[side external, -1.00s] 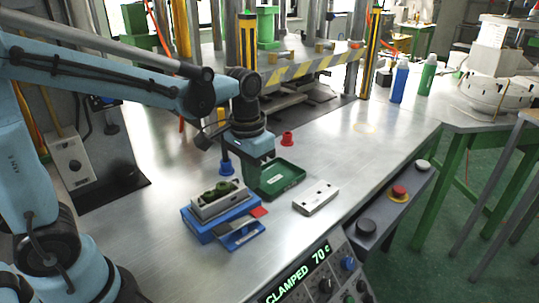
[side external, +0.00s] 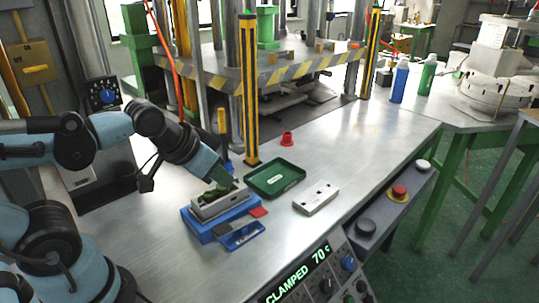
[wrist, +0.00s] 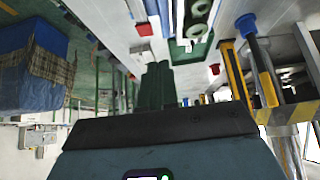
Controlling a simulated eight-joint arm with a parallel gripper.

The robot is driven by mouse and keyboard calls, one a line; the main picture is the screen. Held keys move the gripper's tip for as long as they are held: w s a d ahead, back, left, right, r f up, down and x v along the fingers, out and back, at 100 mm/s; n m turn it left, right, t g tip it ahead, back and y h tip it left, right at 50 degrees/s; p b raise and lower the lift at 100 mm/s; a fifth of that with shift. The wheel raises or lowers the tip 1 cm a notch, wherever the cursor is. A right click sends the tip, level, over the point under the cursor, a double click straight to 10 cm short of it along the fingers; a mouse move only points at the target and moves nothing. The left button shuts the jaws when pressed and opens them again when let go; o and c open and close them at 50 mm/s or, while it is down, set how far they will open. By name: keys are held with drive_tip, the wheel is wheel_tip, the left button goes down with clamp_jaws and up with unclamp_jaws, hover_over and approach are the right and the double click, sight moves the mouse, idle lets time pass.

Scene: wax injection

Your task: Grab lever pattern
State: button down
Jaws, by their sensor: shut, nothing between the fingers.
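The lever pattern, a green piece with rounded ends (side external: 211,194), sits on the grey mould block (side external: 222,205) on a blue base. Part of it is hidden by my gripper in the side view. In the wrist view the green rounded pieces (wrist: 197,30) show at the top, beyond the fingertips. My gripper (side external: 232,183) is tilted down to the right, just above and behind the mould. Its dark green fingers (wrist: 157,68) are together and empty in the wrist view. Whether they touch the pattern cannot be told.
A green tray (side external: 252,186) lies right of the mould, with a light grey block (side external: 315,198) beyond.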

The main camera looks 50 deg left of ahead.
drive_tip(key=c, duration=0.7)
unclamp_jaws()
wheel_tip(320, 180, up, 5)
drive_tip(key=n+g, duration=0.4)
drive_tip(key=g, duration=0.2)
hover_over(219, 191)
drive_tip(key=w+g, duration=0.1)
drive_tip(key=w, duration=0.1)
drive_tip(key=shift+n, duration=0.4)
drive_tip(key=shift+s+a+f, duration=0.1)
drive_tip(key=shift+f, duration=1.8)
drive_tip(key=shift+s+a+f, duration=0.1)
drive_tip(key=shift+a+f, duration=0.05)
drive_tip(key=shift+f, duration=1.8)
drive_tip(key=shift+s+a+f, duration=0.1)
drive_tip(key=shift+f, duration=1.8)
